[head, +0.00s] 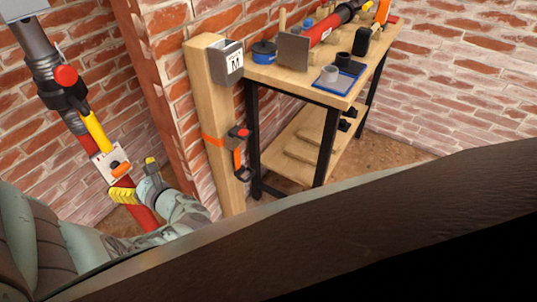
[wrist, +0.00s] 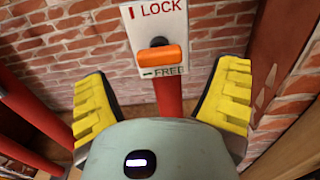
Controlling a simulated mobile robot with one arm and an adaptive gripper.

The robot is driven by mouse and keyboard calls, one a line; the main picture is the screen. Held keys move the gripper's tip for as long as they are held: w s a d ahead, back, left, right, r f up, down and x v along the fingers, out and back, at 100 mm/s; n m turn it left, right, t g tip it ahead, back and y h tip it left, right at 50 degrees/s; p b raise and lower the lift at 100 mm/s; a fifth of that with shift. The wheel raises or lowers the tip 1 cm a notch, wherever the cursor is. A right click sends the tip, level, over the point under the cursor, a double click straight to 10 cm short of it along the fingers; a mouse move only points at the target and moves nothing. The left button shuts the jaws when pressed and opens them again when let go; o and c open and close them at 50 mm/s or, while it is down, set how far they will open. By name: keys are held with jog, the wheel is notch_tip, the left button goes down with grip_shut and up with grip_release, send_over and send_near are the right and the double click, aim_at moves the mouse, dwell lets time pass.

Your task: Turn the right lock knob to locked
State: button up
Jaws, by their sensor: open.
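An orange lock knob (wrist: 162,57) with a dark hub sits on a white plate (wrist: 144,18) in the wrist view. The plate reads LOCK above and FREE below. The orange bar lies roughly level, just above the FREE mark. In the head view the knob (head: 117,169) shows small on its plate (head: 103,160), on a red post at left. My gripper (wrist: 165,88) is open, with yellow ridged fingers on either side of the knob's line and apart from it. It also shows in the head view (head: 138,181), just right of the plate.
Above the plate, the post carries a yellow bar (head: 96,131) and a red round knob (head: 66,75). A brick wall stands close behind. A wooden post (head: 218,130) and a workbench (head: 318,82) holding several objects stand to the right.

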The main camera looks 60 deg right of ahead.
aim_at(123, 171)
jog(key=shift+w+b, duration=0.85)
jog(key=shift+w, duration=1.5)
jog(key=shift+a, duration=0.1)
jog(key=c, duration=1.2)
